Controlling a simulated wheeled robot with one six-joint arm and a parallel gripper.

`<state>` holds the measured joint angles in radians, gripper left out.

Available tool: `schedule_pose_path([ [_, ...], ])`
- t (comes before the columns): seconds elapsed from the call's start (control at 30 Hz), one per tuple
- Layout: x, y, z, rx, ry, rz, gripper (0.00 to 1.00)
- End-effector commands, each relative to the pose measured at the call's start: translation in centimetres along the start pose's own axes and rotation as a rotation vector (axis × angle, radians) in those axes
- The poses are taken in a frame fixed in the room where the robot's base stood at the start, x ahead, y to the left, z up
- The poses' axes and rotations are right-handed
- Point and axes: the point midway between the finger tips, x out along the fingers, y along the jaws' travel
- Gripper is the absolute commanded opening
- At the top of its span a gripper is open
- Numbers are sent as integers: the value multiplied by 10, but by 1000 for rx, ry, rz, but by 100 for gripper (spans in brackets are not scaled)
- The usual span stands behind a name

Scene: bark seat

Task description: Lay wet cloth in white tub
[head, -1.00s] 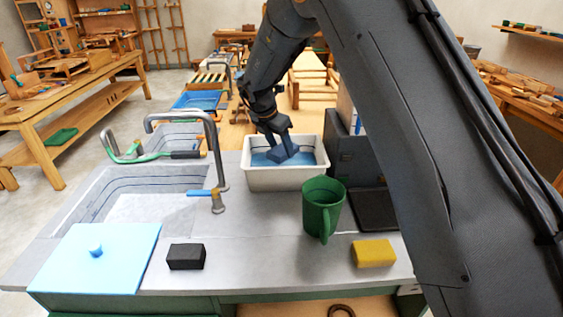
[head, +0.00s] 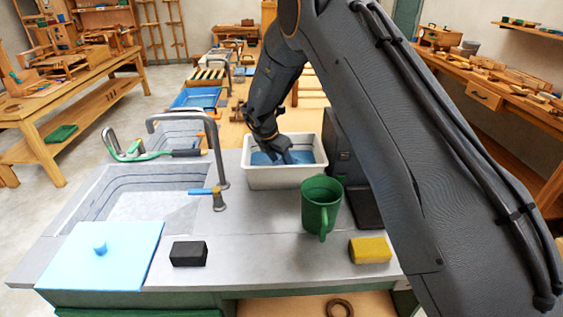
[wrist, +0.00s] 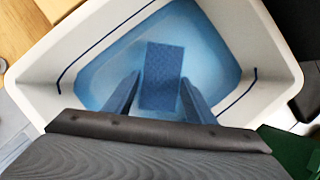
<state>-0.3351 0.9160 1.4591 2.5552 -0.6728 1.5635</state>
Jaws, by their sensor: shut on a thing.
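The white tub (head: 251,178) stands on the grey worktop, right of the tap, with blue liquid or a blue floor inside. In the wrist view the tub (wrist: 270,60) fills most of the picture. My gripper (head: 280,150) points down into the tub. In the wrist view its two fingers are on either side of a blue rectangular cloth (wrist: 162,75), and it is shut on the cloth. The cloth is inside the tub's outline, low down. Whether it touches the bottom I cannot tell. In the head view my gripper mostly hides it.
A green mug (head: 321,205) stands close in front of the tub. A yellow block (head: 370,250), a black block (head: 188,254) and a light blue lid (head: 105,256) lie along the front. A tap (head: 219,165) and a sink (head: 130,190) are at left. A dark box (head: 345,150) stands beside the tub.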

Motion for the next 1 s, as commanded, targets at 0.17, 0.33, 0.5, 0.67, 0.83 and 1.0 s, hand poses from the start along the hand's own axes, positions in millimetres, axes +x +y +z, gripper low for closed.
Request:
schedule_pose_path([
  [0.17, 5, 0, -2, 0, 0, 0, 21],
  [0.33, 8, 0, -3, 0, 0, 0, 21],
  [0.5, 8, 0, -3, 0, 0, 0, 69],
  [0.67, 8, 0, -3, 0, 0, 0, 69],
  [0.83, 5, 0, -2, 0, 0, 0, 69],
  [1.0, -10, 1, 2, 1, -1, 4, 69],
])
